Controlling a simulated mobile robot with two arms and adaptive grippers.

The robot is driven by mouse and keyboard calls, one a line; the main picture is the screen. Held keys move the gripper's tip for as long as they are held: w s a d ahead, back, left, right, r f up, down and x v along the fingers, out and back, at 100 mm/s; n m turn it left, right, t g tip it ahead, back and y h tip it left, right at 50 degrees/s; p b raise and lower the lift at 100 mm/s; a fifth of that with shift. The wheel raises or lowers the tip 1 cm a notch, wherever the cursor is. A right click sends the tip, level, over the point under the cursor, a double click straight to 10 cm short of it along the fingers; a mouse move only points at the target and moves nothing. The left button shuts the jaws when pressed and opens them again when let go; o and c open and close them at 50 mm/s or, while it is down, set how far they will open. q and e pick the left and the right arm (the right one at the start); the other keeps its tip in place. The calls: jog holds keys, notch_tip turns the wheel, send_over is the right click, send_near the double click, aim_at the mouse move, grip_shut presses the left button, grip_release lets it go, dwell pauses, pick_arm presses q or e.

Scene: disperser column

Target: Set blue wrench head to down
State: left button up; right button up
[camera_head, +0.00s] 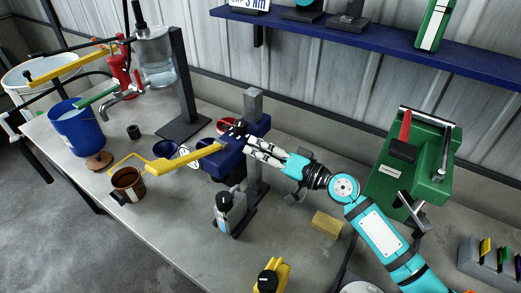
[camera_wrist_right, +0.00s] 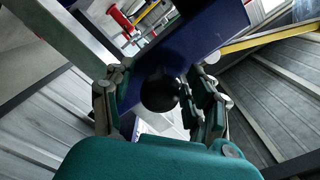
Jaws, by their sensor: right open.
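The blue wrench head (camera_head: 222,160) is mounted on a grey upright post above the workbench. A long yellow handle (camera_head: 170,165) runs from it to the left. My right gripper (camera_head: 250,146) is at the right side of the blue head, its fingers pointing left at it. In the right wrist view, the open fingers (camera_wrist_right: 158,88) stand on either side of a round black knob (camera_wrist_right: 160,95) in front of the blue body (camera_wrist_right: 195,40). I cannot tell whether they touch the knob. My left gripper is not in view.
A yellow sponge (camera_head: 326,224) lies below my right arm. A green machine (camera_head: 410,165) stands at the right. A blue bucket (camera_head: 80,127) is at the left.

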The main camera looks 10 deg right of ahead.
grip_shut()
dwell(0.4)
notch_tip(320, 180, down, 9)
jog(key=b, duration=1)
grip_release()
jog(key=shift+r, duration=0.1)
